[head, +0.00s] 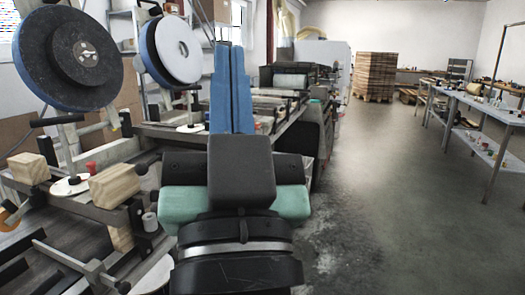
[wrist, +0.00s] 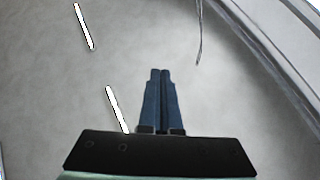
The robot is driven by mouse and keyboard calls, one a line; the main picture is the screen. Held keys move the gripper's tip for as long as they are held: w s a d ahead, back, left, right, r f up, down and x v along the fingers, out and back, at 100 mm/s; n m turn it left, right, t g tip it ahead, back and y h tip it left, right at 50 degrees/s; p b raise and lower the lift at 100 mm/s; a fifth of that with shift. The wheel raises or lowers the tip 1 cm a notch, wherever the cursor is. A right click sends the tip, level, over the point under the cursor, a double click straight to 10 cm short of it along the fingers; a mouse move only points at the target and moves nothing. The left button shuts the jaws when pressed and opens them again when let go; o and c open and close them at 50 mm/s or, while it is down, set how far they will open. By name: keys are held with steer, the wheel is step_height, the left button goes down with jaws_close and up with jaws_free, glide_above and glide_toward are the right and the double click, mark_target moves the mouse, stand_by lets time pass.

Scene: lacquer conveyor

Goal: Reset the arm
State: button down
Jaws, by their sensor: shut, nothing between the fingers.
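My gripper (head: 230,50) is raised in the middle of the head view, its two long blue fingers pointing up and side by side. The fingers also show in the wrist view (wrist: 160,72), closed together with nothing between them. The wrist view looks toward a pale grey ceiling with bright strip lights (wrist: 117,108). My gripper touches nothing that I can see. It hides part of the machine behind it.
A machine with large dark reels (head: 68,58) and wooden blocks (head: 115,185) stands close on the left. A long work table (head: 475,102) with small items is at the right. A stack of pallets (head: 375,75) is at the back. The grey floor (head: 385,190) between is clear.

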steer(key=s+d+r+h+p, duration=0.1)
steer(key=r+p, duration=0.7)
steer(key=r, duration=0.2)
steer(key=s+d+r+t+h+p, duration=0.1)
steer(key=s+r+h+p, duration=0.1)
steer(key=r+p, duration=0.6)
step_height(320, 180, up, 3)
steer(key=shift+s+d+f+t, duration=0.15)
steer(key=shift+s+d+t, duration=0.1)
steer(key=shift+d+t, duration=0.05)
steer(key=shift+a, duration=0.2)
